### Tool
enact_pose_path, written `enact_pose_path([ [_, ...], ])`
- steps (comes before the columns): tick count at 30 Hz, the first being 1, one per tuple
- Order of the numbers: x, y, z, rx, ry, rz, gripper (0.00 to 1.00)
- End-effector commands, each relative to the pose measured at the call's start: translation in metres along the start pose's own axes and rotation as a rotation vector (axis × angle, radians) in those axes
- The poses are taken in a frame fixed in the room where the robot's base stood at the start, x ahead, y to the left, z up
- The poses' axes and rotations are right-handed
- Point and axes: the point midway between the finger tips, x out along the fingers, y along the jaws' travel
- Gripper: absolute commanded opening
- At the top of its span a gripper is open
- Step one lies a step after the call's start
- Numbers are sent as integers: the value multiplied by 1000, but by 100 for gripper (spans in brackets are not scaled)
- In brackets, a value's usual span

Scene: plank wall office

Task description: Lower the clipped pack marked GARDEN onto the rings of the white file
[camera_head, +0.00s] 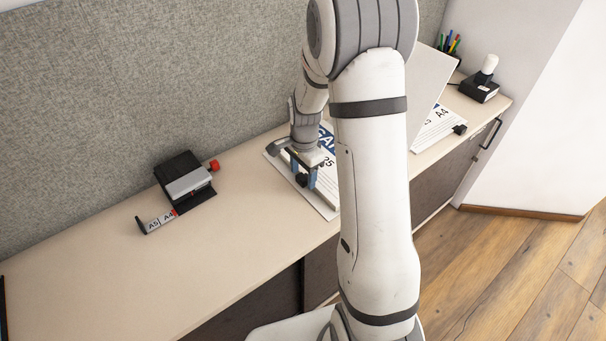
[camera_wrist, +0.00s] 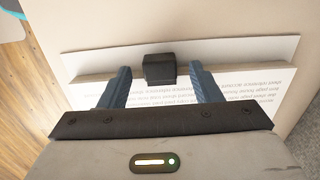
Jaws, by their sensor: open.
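The clipped pack (camera_head: 323,190) lies flat on the desk beneath my gripper (camera_head: 304,174). In the wrist view, the clip (camera_wrist: 159,67) lies between my two blue fingers, with clear space on both sides, and printed text shows on the pack (camera_wrist: 240,88). My gripper is open and holds nothing.
A black and grey hole punch (camera_head: 184,180) with a red knob and an A5/A4 guide stands at left. A pen cup (camera_head: 450,52) and a black device with a white top (camera_head: 480,88) stand at far right. The desk's left front is clear.

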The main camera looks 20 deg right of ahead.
Motion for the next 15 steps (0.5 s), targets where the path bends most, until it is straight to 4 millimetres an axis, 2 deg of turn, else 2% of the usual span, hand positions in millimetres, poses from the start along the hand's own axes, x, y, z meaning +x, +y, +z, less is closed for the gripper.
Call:
enact_pose_path([
  [3,-23,-1,-1,0,3,-5,58],
  [9,-54,-1,0,0,2,-4,58],
  [15,-67,0,0,0,1,-2,58],
])
